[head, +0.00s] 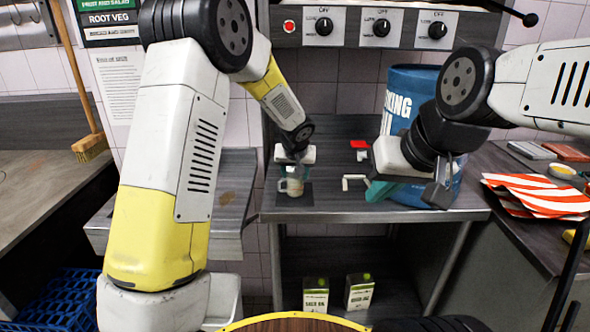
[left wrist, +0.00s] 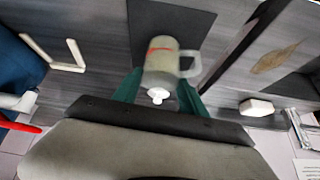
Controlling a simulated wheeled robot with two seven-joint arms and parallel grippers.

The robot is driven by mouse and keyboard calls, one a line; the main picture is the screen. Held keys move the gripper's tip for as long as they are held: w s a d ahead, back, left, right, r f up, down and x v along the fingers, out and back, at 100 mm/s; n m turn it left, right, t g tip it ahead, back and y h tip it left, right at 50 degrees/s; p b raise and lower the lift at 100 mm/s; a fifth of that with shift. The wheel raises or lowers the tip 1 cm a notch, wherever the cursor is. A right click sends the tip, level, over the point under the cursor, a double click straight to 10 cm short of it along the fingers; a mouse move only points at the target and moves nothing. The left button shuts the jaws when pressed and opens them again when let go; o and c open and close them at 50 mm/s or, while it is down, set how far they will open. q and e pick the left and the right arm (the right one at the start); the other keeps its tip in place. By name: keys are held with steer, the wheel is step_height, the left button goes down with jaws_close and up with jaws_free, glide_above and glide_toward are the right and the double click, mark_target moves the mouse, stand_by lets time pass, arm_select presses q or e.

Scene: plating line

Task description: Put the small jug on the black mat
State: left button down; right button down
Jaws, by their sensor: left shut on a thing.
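The small jug (head: 292,187) is pale and cloudy, with a side handle and a white knob on top. It also shows in the left wrist view (left wrist: 163,62), with a red mark, between two green fingers. My left gripper (head: 292,170) is shut on it from above. The black mat (head: 305,200) lies on the steel table under the jug; it also shows in the left wrist view (left wrist: 150,18). I cannot tell whether the jug's base touches the mat. My right gripper (head: 376,188) hangs at the table's right side; its finger gap is unclear.
A large blue tub (head: 402,85) stands behind my right gripper. A white angled piece (head: 352,181) lies right of the mat, with a red piece (head: 358,143) farther back. Two cartons (head: 316,296) stand on the lower shelf. A striped cloth (head: 538,195) lies on the right counter.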

arm_select(q)
steer(key=shift+f, duration=0.1)
steer(key=c, duration=0.6)
jaws_free()
steer(key=shift+c, duration=0.2)
steer(key=shift+s+r, duration=0.1)
steer(key=shift+r, duration=0.25)
steer(key=v, duration=1.1)
steer(key=s+a+r, duration=0.7)
steer(key=s+a, duration=0.4)
steer(key=s, duration=0.2)
steer(key=s+a+h, duration=0.2)
steer(key=s+a, duration=0.1)
steer(key=s, duration=1.3)
steer(key=shift+s+a, duration=0.15)
steer(key=shift+s, duration=0.15)
